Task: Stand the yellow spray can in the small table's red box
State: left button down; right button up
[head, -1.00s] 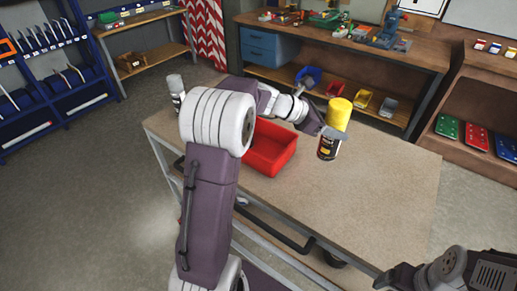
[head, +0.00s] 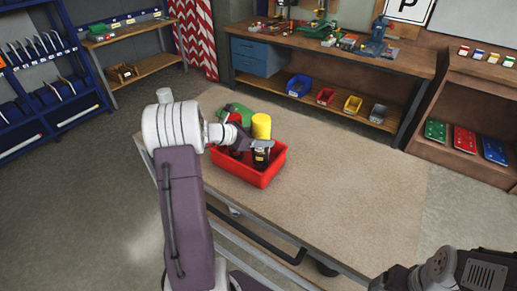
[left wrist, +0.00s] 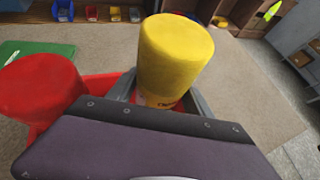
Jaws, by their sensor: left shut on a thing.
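The yellow spray can (head: 261,127), with a dark label low on its body, is upright in my left gripper (head: 258,146), which is shut on it. In the head view the can is within the outline of the red box (head: 264,180) on the small table (head: 330,205). I cannot tell whether its base touches the box floor. In the left wrist view the yellow can (left wrist: 175,55) stands between the fingers, its lower part hidden by the gripper. The red box shows behind it.
A red-topped cylinder (left wrist: 40,90) stands left of the can in the left wrist view, in or beside the box. A green thing (head: 236,112) lies behind the box. The table's right side is clear.

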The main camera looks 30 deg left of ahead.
pick_arm(q)
notch_tip(320, 180, down, 3)
jog(key=shift+s+d+r, duration=0.1)
jog(key=shift+d+r, duration=0.05)
jog(key=shift+f, duration=0.6)
jog(key=shift+c, duration=2.1)
grip_release()
jog(key=shift+r, duration=0.25)
jog(key=b+v, duration=0.1)
jog(key=v, duration=1.1)
jog(key=shift+f, duration=0.15)
